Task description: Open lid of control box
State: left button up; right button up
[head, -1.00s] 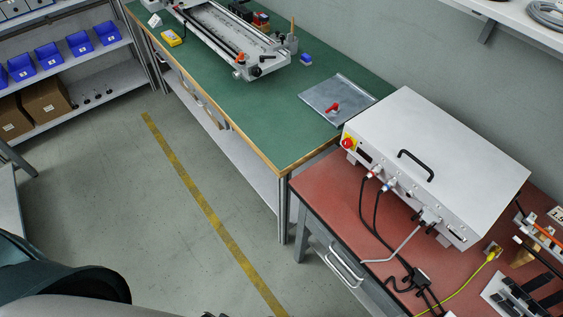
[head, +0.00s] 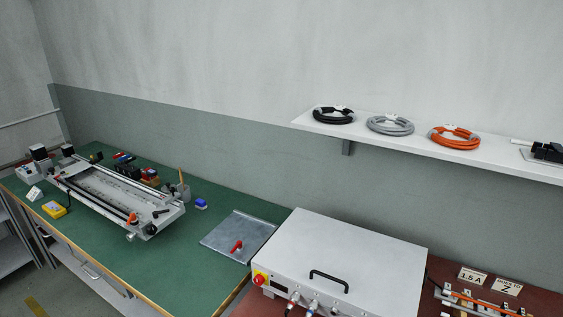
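The control box (head: 345,258) is a light grey metal case on the red-topped bench at the lower middle right in the head view. Its lid is closed and has a black handle (head: 328,280) near the front edge. A red emergency button on a yellow base (head: 259,280) sits at the box's front left corner. Connectors with cables (head: 293,301) show on the front, cut off by the bottom edge of the picture. Neither of my grippers is in view.
A green bench (head: 150,262) on the left carries the gantry (head: 115,197) and a metal plate with a red handle (head: 238,236). A wall shelf (head: 400,146) with coiled cables hangs above and behind the box. Small parts and label signs (head: 472,276) lie right of the box.

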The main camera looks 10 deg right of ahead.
aim_at(379, 274)
jog(key=k+j+z, duration=0.2)
jog(key=j+z, duration=0.2)
jog(key=k+j+z, duration=0.25)
jog(key=j+z, duration=0.15)
jog(key=k+j+z, duration=0.4)
jog(key=i, duration=0.05)
